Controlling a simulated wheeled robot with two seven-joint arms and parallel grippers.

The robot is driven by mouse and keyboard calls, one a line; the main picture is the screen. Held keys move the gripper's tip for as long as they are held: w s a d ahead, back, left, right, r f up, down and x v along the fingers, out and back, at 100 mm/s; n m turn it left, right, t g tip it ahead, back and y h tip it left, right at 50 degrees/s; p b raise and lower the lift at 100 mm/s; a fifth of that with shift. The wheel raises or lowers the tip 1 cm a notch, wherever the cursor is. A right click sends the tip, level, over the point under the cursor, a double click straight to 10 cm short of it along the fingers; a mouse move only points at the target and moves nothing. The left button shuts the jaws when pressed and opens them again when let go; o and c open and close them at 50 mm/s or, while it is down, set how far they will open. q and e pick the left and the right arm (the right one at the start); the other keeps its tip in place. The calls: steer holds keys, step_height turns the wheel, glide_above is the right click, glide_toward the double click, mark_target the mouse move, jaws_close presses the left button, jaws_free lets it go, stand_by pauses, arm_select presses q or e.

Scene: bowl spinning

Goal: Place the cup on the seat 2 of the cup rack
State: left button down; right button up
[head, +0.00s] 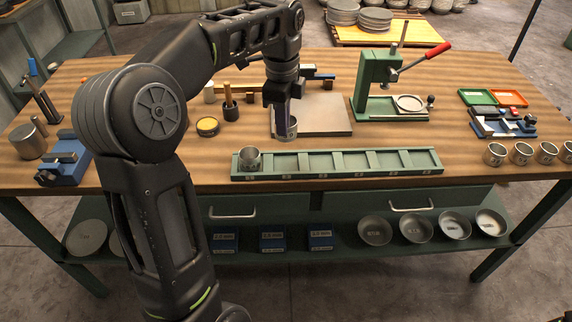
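The green cup rack (430,164) lies along the front of the table, with several seats in a row and small labels on its front edge. A metal cup (250,160) stands in its leftmost seat; the other seats look empty. Another metal cup (291,126) is just behind the rack, by the left edge of a grey plate. My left gripper (282,126) points down at this cup, with a finger overlapping its left side. Whether the fingers are closed on its wall I cannot tell. My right gripper is out of view.
Several metal cups (495,154) stand at the right front edge. A green press (380,85) with a red lever stands behind the rack. A yellow-topped tin (207,126) and a blue fixture (62,168) are at left. The grey plate (325,115) is bare.

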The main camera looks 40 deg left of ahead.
mark_target(283, 141)
arm_select(q)
steer(key=shift+f, duration=3.15)
steer(key=shift+f+p, duration=0.4)
steer(key=shift+f, duration=1.45)
steer(key=shift+f, duration=0.15)
steer(key=c, duration=1.6)
jaws_free()
step_height(283, 141, up, 12)
steer(key=shift+s+d+r, duration=0.1)
steer(key=shift+s+r, duration=0.05)
steer(key=shift+r, duration=0.05)
